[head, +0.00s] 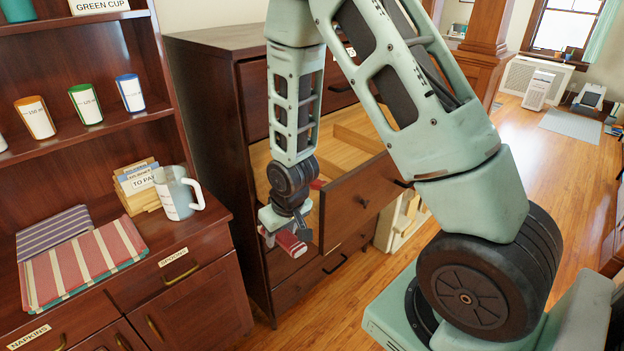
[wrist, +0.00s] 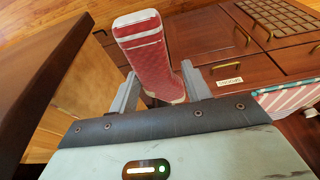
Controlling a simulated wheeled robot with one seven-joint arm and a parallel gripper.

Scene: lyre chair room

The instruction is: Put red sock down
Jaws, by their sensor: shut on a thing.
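My gripper (head: 283,232) is shut on the red sock (head: 291,243), which shows only in small part below the fingers in the head view. In the wrist view the red sock (wrist: 148,55), with white bands near one end, rises between the two fingers of my gripper (wrist: 161,88). The gripper hangs in front of the dark brown dresser (head: 215,90), near the left end of its pulled-out drawer (head: 365,195). Something small and red (head: 318,184) shows behind my wrist at the drawer; I cannot tell what it is. My arm hides part of the drawer.
Cups stand on the shelf above. Open wood floor (head: 560,165) lies to the right.

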